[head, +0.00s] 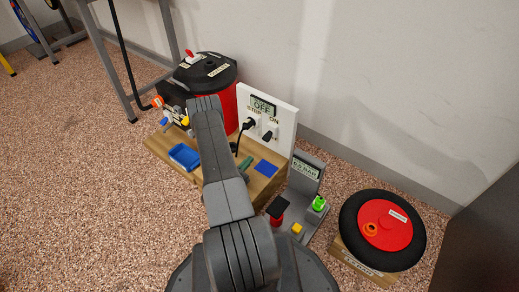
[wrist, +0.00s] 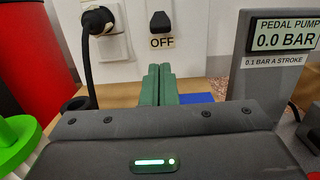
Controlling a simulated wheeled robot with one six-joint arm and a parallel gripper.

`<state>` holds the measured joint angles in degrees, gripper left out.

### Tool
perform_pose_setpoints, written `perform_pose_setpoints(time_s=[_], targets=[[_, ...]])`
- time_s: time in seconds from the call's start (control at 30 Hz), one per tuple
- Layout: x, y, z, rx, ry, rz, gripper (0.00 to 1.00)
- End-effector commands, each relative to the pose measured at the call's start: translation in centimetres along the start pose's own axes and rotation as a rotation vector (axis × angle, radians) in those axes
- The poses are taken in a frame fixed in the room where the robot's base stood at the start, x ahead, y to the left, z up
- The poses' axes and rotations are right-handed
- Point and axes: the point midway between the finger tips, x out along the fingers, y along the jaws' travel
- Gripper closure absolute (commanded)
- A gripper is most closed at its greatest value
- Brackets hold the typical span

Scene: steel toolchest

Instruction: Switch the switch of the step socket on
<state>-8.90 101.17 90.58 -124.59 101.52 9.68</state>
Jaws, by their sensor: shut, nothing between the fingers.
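A white panel (head: 284,112) stands upright at the back of a wooden board, with a display (head: 263,106) reading OFF. The step socket (wrist: 110,45) on it holds a black plug (head: 249,123) with a cable. The black switch (head: 268,135) sits right of the plug, under an ON label; it also shows in the wrist view (wrist: 160,21) above an OFF label (wrist: 162,42) and seems to point down. My gripper, with green fingers (wrist: 158,84), is shut and empty, below and in front of the switch, apart from it. Its fingertips also show in the head view (head: 246,162).
A pedal pump (head: 305,180) reading 0.0 BAR stands close on the right. A red canister with a black lid (head: 206,70) stands left of the panel. A blue tray (head: 184,156) and a blue pad (head: 266,168) lie on the board. A wheel (head: 382,230) lies at right.

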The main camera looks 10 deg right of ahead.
Motion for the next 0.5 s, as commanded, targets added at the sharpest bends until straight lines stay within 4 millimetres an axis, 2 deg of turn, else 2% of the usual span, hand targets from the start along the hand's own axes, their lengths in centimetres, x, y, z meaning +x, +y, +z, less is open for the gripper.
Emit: perform_pose_setpoints(time_s=[0.17, 0.5], targets=[[1.7, -0.1, -0.2, 0.002, -0.001, -0.005, 1.0], [7.4, -0.1, -0.2, 0.002, -0.002, -0.005, 1.0]])
